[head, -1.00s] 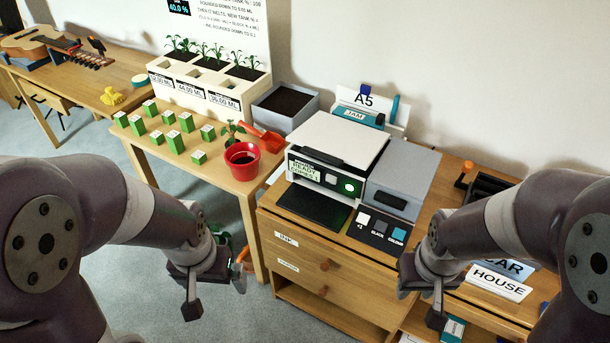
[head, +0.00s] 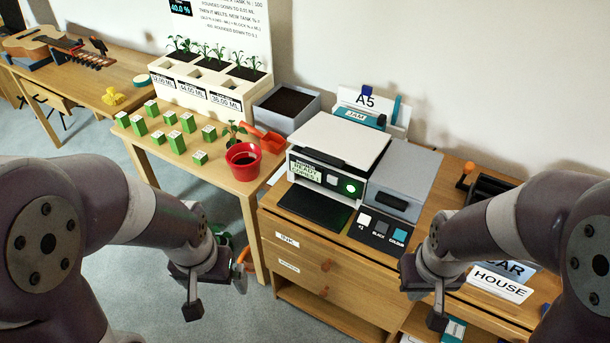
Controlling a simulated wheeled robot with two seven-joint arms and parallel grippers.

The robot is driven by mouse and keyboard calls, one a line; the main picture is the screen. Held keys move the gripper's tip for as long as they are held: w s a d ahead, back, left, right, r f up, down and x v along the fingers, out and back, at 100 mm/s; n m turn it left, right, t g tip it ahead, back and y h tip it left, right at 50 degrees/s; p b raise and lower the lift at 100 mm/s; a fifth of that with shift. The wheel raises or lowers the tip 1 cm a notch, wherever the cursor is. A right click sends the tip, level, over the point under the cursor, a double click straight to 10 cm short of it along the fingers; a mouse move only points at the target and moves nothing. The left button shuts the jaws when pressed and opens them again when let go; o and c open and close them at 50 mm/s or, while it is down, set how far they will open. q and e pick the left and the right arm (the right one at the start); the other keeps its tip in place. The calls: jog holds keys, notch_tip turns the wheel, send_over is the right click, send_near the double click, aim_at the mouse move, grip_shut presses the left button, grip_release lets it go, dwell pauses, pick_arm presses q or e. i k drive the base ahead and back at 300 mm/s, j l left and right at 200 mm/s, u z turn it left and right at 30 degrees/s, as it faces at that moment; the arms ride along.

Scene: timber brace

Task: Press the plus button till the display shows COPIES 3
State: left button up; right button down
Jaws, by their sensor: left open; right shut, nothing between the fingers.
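The copier (head: 336,142) stands on a wooden cabinet, its lid shut. Its small display (head: 306,176) shows READY above COPIES, and the number looks like 1. On a dark panel before the copier, the white plus button (head: 365,220) marked +1 sits left of the BLACK button (head: 381,227) and the COLOUR button (head: 399,235). My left gripper (head: 192,303) hangs open, left of the cabinet and away from the panel. My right gripper (head: 438,310) is shut and empty, in front of and right of the panel, touching no button.
A grey box (head: 402,180) adjoins the copier's right side. A red pot (head: 243,162) and several green blocks stand on the left table. HOUSE and CAR signs (head: 500,283) lie near my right arm. Bare cabinet top (head: 285,213) shows left of the output tray.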

aim_at(364, 219)
jog(key=i+j+z, duration=0.25)
jog(key=z, duration=0.2)
jog(key=i+j+z, duration=0.3)
jog(key=z, duration=0.15)
